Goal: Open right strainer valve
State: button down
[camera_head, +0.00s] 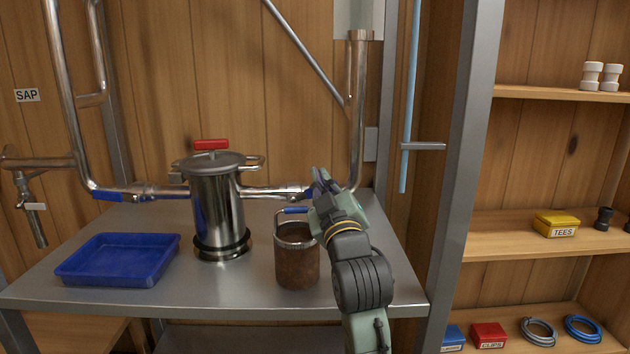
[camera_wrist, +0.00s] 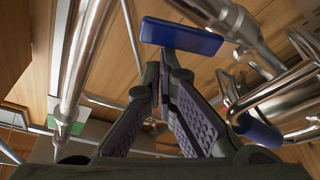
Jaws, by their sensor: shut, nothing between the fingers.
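The strainer is a shiny metal pot (camera_head: 217,200) with a red-handled lid, standing on the metal table. A pipe runs from its right side to a valve with a blue lever (camera_head: 306,191), partly hidden behind my gripper. My gripper (camera_head: 318,185) is at this right valve, above and right of the brown mug. In the wrist view my gripper (camera_wrist: 166,62) is shut, with nothing between the fingers. A blue lever (camera_wrist: 182,36) lies right at its fingertips there; whether they touch it I cannot tell. The left valve also has a blue lever (camera_head: 108,196).
A blue tray (camera_head: 118,259) lies at the table's left. A vertical pipe (camera_head: 358,110) rises just right of my gripper. A steel post (camera_head: 468,150) and shelves stand farther right.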

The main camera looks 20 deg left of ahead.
jog(key=shift+w+d+f+m+t+h+b, duration=0.15)
jog(key=shift+d+f+m+t+h+b, duration=0.2)
jog(key=shift+f+m, duration=0.45)
jog(key=shift+d, duration=0.1)
